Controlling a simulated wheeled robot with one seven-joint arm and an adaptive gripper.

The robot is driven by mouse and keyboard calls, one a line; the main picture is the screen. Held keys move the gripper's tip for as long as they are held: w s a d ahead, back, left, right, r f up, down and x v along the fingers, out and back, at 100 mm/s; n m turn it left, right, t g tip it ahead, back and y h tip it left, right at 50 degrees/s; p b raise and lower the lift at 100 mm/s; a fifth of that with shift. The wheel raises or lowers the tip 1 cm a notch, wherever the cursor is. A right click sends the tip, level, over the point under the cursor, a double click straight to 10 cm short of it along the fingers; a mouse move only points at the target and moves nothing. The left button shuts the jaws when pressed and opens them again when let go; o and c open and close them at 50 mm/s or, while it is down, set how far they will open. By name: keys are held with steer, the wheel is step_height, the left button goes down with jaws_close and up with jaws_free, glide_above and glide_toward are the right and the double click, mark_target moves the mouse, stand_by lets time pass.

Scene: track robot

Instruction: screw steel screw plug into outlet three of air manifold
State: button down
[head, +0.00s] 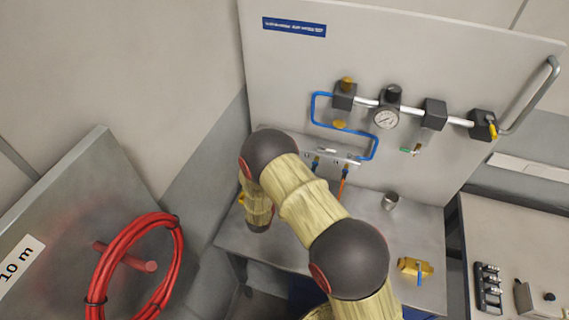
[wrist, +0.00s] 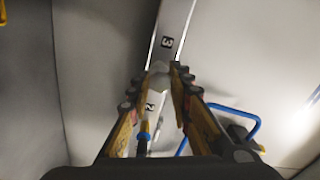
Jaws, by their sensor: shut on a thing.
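In the wrist view the manifold (wrist: 172,22) runs away from me, with labels 3 and 2 showing. My gripper (wrist: 161,82) is over the bar, its fingertips close to label 3 and label 2 behind, between the fingers. The fingers are closed on a small pale piece, apparently the steel screw plug, hard to tell from the bar. The head view hides my gripper behind my arm.
A blue pipe loop (head: 314,108), a pressure gauge (head: 385,118) and valves sit above the manifold. A steel cup (head: 390,201) and a brass valve (head: 414,267) stand on the bench (head: 425,230). A red hose coil (head: 107,265) hangs at left.

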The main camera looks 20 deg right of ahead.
steer(key=shift+m+b, duration=2.8)
steer(key=shift+m, duration=1.9)
steer(key=shift+m+b, duration=5.65)
steer(key=shift+m, duration=0.35)
steer(key=shift+f+b, duration=0.1)
steer(key=shift+b, duration=0.25)
